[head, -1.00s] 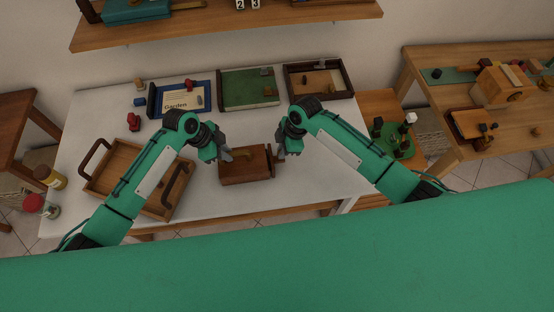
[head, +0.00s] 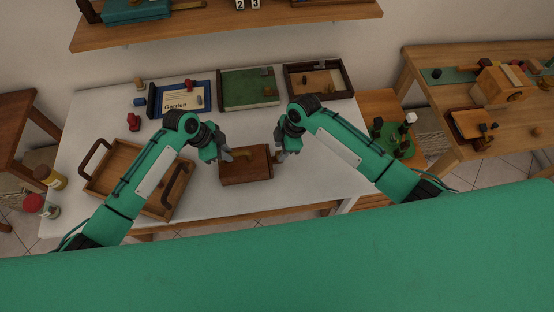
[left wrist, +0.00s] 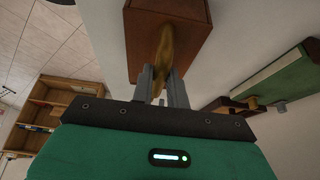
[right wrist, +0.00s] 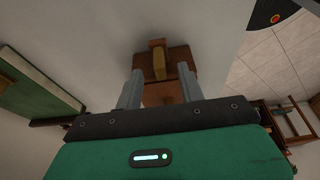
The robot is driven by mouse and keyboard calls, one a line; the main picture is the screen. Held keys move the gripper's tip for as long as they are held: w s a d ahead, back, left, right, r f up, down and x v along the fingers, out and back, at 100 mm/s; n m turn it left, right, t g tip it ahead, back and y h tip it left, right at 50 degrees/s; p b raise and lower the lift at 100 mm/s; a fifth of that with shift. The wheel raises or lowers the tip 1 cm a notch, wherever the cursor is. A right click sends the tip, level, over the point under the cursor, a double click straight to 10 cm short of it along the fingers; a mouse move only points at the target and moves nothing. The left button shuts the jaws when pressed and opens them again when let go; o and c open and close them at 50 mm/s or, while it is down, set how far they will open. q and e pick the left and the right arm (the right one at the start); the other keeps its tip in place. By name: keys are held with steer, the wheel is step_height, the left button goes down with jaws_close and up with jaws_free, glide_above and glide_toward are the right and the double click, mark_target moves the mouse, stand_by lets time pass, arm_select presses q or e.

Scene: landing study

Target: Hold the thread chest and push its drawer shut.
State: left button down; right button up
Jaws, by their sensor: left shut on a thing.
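The thread chest (head: 246,170), a small red-brown wooden box, stands on the white table near its front edge. My left gripper (head: 228,155) is at its left end, shut on a golden-brown handle (left wrist: 165,50) of the chest, which shows between the fingers in the left wrist view. My right gripper (head: 280,153) is at the chest's right end, on the drawer side. In the right wrist view its fingers (right wrist: 160,85) are apart, with brown wood between and beyond them. The drawer looks in or nearly in; its exact gap and any finger contact are unclear.
A wooden tray (head: 118,189) with dark handles is left of the chest. A blue board (head: 153,103), a green board (head: 230,91) and a brown framed tray (head: 345,85) lie along the back. White table around the chest is free.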

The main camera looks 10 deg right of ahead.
steer(key=v, duration=1.1)
arm_select(q)
steer(key=c, duration=1.3)
jaws_free()
steer(key=v, duration=1.2)
